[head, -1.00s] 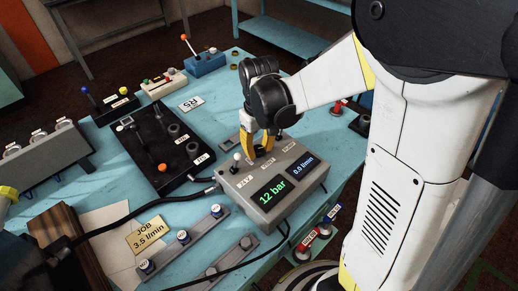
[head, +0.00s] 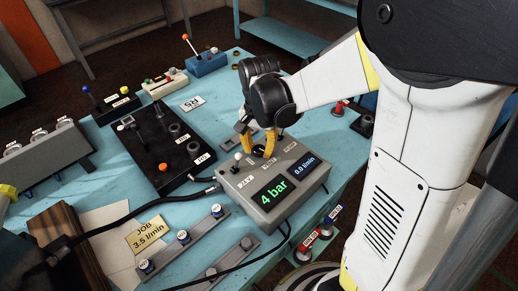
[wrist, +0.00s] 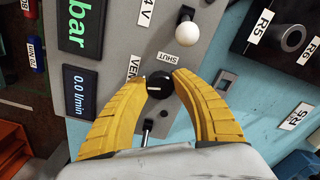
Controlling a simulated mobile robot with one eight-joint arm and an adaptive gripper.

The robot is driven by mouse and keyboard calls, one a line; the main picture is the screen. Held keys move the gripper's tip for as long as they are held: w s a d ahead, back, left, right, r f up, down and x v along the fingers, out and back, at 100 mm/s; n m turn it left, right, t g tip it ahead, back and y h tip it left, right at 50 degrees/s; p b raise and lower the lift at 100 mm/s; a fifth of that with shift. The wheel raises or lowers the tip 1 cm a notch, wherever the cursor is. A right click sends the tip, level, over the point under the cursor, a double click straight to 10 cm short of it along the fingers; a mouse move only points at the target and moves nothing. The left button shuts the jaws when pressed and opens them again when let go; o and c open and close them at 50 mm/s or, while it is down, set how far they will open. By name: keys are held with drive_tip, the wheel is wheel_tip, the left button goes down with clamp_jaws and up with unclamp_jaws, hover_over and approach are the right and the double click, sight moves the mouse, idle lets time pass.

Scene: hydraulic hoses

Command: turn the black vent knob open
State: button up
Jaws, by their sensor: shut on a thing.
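The black vent knob (wrist: 159,86) shows in the wrist view, a small round knob with a white mark, on the grey control box (wrist: 130,45). A VENT label and a SHUT label (wrist: 168,57) are beside it. My gripper (wrist: 160,79) has its two yellow fingers shut on the knob, one on each side. In the head view my gripper (head: 260,150) reaches down onto the back part of the box and largely hides the knob. The box's green display (head: 270,191) reads 4 bar, and its blue display (head: 301,167) reads 0.0 l/min.
A white-topped lever (wrist: 187,33) stands on the box close to the knob, and a small metal toggle (wrist: 147,128) is on its other side. A black valve block (head: 165,150) with levers is left of the box. Black hoses (head: 150,204) cross the blue table.

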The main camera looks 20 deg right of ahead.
sight(258, 149)
drive_tip(key=shift+m, duration=1.2)
drive_tip(key=o, duration=1.2)
wheel_tip(258, 149, up, 12)
